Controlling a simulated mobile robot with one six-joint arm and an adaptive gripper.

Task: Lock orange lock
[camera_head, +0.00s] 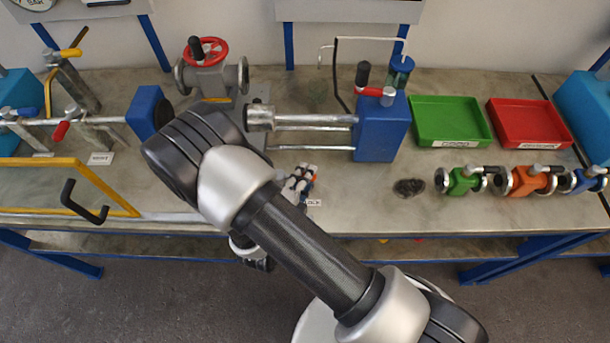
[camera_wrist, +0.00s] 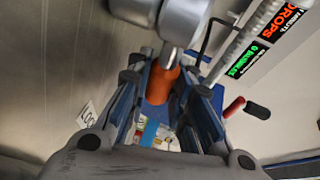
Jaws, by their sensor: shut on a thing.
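In the wrist view, my gripper (camera_wrist: 172,78) is shut on an orange lock (camera_wrist: 160,84), which sits between its two fingers. A bright silver rod rises from the top of the orange piece, just below a large grey metal cylinder (camera_wrist: 180,18). I cannot tell whether the lock touches that cylinder. A blue strip (camera_wrist: 151,131) shows below the orange piece. In the head view, my own arm crosses the middle of the bench and hides most of this area.
The workbench (camera_head: 360,215) holds a blue vessel (camera_head: 381,128) with a horizontal metal pipe. Green (camera_head: 450,143) and red (camera_head: 531,143) trays stand to the right, behind several flanged valves. A red wheel valve (camera_head: 208,52) stands at the back left. A yellow-framed panel (camera_head: 130,200) is at front left.

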